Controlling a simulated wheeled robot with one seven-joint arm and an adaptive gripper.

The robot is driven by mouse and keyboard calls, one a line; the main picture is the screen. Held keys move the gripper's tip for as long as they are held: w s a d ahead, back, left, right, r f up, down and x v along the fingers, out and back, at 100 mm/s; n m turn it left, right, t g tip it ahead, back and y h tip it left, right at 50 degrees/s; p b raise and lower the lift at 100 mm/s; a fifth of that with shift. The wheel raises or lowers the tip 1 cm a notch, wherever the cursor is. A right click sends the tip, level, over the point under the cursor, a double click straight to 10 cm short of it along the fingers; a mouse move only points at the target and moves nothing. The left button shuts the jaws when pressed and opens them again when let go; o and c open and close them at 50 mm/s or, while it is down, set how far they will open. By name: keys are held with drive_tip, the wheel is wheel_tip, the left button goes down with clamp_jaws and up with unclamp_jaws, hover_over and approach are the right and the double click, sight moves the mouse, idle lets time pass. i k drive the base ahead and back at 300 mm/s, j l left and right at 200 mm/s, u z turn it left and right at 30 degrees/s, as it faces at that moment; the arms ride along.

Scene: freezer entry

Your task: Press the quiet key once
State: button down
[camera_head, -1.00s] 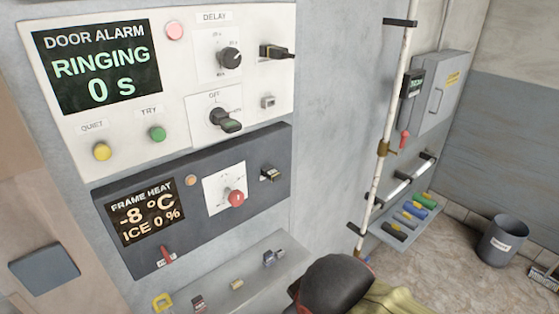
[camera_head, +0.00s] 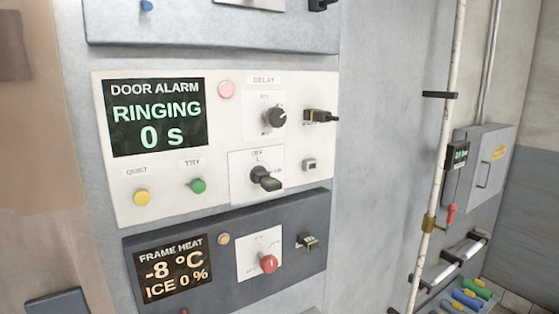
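The door alarm panel (camera_head: 221,214) is a white plate on the grey wall. Its screen (camera_head: 156,118) reads DOOR ALARM, RINGING, 0 s. The quiet key (camera_head: 142,197) is a round yellow button at the panel's lower left, under a small QUIET label (camera_head: 137,171). A green TRY button (camera_head: 198,186) sits just to its right. A pink lamp (camera_head: 226,89) is right of the screen. A delay knob (camera_head: 275,118) and a black-handled switch with an OFF mark (camera_head: 265,178) are on the panel's right. My gripper is not in view.
A dark frame heat panel (camera_head: 220,241) with a red knob (camera_head: 268,264) is mounted directly below. Another grey panel (camera_head: 215,35) is above. A white vertical pipe (camera_head: 440,150) and a grey box (camera_head: 484,180) stand to the right.

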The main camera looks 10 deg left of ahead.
sight(141, 197)
drive_tip(key=u, duration=1.65)
drive_tip(key=j+z, duration=0.35)
drive_tip(key=j, duration=0.2)
drive_tip(key=j+z, duration=0.35)
drive_tip(key=j, duration=0.15)
